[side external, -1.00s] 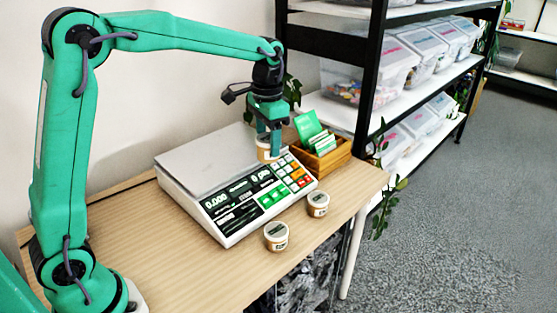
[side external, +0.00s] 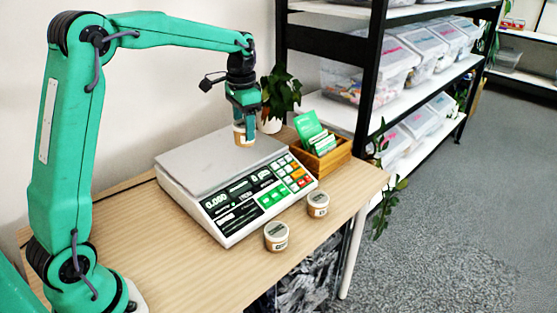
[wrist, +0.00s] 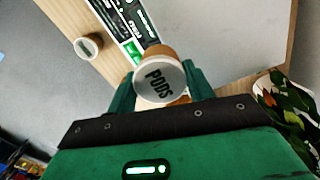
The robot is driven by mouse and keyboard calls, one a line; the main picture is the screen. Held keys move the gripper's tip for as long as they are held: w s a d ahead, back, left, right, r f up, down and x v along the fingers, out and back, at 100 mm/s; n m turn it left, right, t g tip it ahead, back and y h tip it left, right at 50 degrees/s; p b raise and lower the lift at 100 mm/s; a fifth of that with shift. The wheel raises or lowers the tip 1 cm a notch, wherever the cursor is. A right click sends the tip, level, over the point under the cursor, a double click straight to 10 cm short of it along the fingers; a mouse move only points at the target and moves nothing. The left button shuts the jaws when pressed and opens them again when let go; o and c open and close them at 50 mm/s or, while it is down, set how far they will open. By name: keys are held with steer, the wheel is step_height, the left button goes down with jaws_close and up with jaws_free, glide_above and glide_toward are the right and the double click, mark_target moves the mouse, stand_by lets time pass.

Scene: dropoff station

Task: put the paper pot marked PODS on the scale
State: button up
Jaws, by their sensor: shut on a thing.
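The paper pot marked PODS (wrist: 159,83) is between my gripper's fingers in the wrist view, its dark lettering readable on the pale lid. In the side view the pot (side external: 243,138) is held upright at the fingertips of my gripper (side external: 245,128). My gripper (wrist: 160,88) is shut on it. The scale (side external: 190,163) has a grey weighing plate and a sloped keypad, and its display reads zeros. The pot appears over the right rear part of the plate; I cannot tell whether it touches.
Two other pots stand on the table before the scale, one at its front (side external: 276,236) and one further right (side external: 318,204). A wooden box of green packets (side external: 322,155) is right of the scale. A potted plant (side external: 281,92) stands behind. The plate's left part is bare.

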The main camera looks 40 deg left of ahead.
steer(key=a+f, duration=0.1)
steer(key=a, duration=0.1)
steer(key=w+a+f, duration=0.1)
steer(key=a, duration=0.1)
steer(key=a+f, duration=0.2)
steer(key=a, duration=0.1)
steer(key=shift+w+f, duration=0.1)
steer(key=shift+w, duration=0.15)
steer(key=shift+f, duration=2)
steer(key=shift+f, duration=0.1)
steer(key=o, duration=1.1)
steer(key=shift+f, duration=0.1)
step_height(320, 180, up, 12)
steer(key=shift+r, duration=0.2)
